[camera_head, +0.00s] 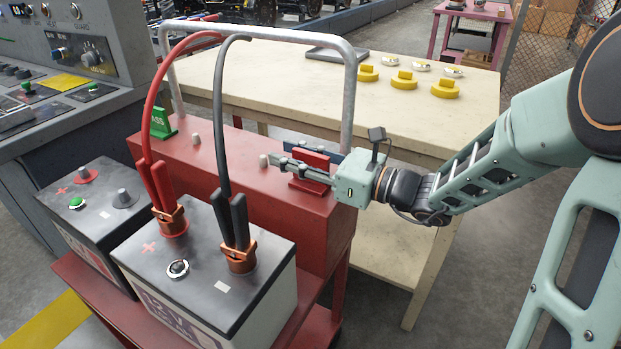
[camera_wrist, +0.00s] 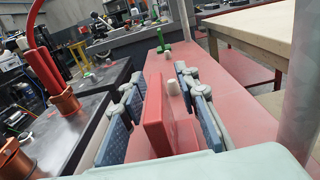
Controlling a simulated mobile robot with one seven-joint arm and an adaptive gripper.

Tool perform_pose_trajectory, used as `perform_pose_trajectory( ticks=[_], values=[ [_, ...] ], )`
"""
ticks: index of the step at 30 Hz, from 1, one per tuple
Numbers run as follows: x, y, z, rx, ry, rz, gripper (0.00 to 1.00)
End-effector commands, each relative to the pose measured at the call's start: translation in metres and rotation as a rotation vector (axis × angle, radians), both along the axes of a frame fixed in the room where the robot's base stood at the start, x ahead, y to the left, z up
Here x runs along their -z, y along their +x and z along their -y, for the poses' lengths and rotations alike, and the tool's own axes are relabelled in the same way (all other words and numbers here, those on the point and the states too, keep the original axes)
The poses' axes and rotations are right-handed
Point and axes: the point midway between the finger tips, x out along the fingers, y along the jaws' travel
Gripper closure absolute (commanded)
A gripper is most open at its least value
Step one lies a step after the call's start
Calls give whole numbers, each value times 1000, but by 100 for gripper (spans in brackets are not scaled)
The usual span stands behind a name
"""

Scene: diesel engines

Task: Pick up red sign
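The red sign (camera_head: 314,160) stands upright on the red cart top, near its right end. In the wrist view the red sign (camera_wrist: 157,112) is an upright red plate seen nearly edge-on. My gripper (camera_head: 300,168) reaches in from the right, low over the cart. In the wrist view my gripper (camera_wrist: 162,105) is open, with one blue-padded finger on each side of the sign. A gap shows on the right side; the left pad looks very close, and I cannot tell whether it touches. The sign's lower part is partly hidden in the head view.
A green sign (camera_head: 162,122) and white knobs (camera_head: 196,139) stand on the red cart (camera_head: 250,205). Batteries with red and grey cables (camera_head: 219,130) stand in front, and a metal handle bar (camera_head: 350,90) rises behind. A pale table (camera_head: 300,95) with yellow parts lies beyond.

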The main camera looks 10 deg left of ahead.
Motion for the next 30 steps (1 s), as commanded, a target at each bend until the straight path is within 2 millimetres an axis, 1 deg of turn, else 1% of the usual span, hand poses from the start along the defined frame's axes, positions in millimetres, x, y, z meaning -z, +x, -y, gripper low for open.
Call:
perform_pose_trajectory(
  ticks=[1, 3, 10, 18, 30],
  values=[
    [2, 1, -5, -2, 0, 0, 71],
    [1, 3, -9, -1, -1, 0, 71],
    [0, 3, -9, 0, 0, 0, 71],
    [0, 3, -9, 0, -1, 0, 100],
    [0, 3, -9, 0, -1, 0, 100]
  ],
)
